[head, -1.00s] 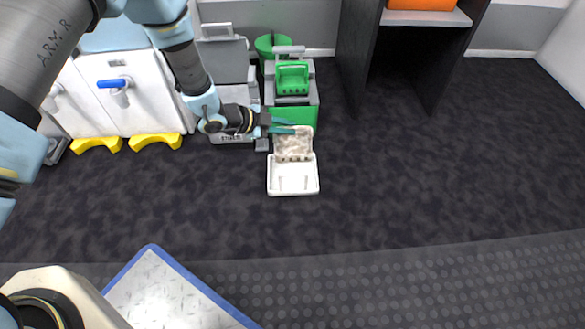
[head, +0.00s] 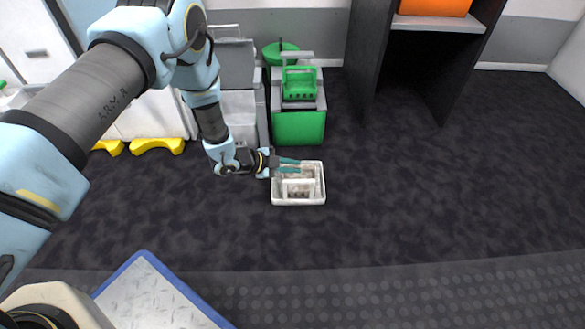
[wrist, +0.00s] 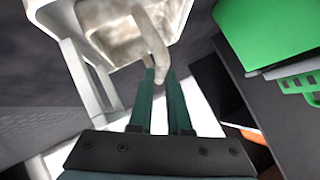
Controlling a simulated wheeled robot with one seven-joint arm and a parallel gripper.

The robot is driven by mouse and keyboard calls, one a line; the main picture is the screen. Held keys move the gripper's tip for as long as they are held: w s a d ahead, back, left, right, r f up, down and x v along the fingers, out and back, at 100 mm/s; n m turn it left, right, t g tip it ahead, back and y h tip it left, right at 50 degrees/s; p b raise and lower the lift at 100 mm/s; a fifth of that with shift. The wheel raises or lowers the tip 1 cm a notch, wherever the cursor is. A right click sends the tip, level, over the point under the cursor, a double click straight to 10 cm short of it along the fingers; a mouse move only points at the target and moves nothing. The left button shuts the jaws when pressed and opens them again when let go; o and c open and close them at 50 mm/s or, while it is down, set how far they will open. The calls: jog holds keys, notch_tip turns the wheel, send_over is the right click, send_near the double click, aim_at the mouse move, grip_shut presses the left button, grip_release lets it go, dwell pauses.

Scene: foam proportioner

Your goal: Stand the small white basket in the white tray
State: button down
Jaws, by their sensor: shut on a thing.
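The small white basket (wrist: 110,22), stained brownish, is in my gripper (wrist: 160,88). In the wrist view the two teal fingers close on its handle (wrist: 150,38). In the head view the basket (head: 299,188) shows within the outline of the white tray (head: 298,203) on the dark floor. My gripper (head: 289,165) reaches in from the left over the tray's back part. I cannot tell whether the basket's bottom touches the tray.
A green basket (head: 299,82) sits on a grey and green cart (head: 298,127) behind the tray. A dark shelf unit (head: 367,55) stands at the back right. Yellow blocks (head: 157,145) lie at the left. The floor right of the tray is clear.

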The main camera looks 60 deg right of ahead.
jog(key=shift+r, duration=0.1)
jog(key=c, duration=0.9)
grip_release()
jog(key=shift+o, duration=0.2)
jog(key=p+v, duration=0.4)
jog(key=v, duration=0.8)
jog(key=shift+p, duration=0.35)
jog(key=shift+w+a, duration=0.1)
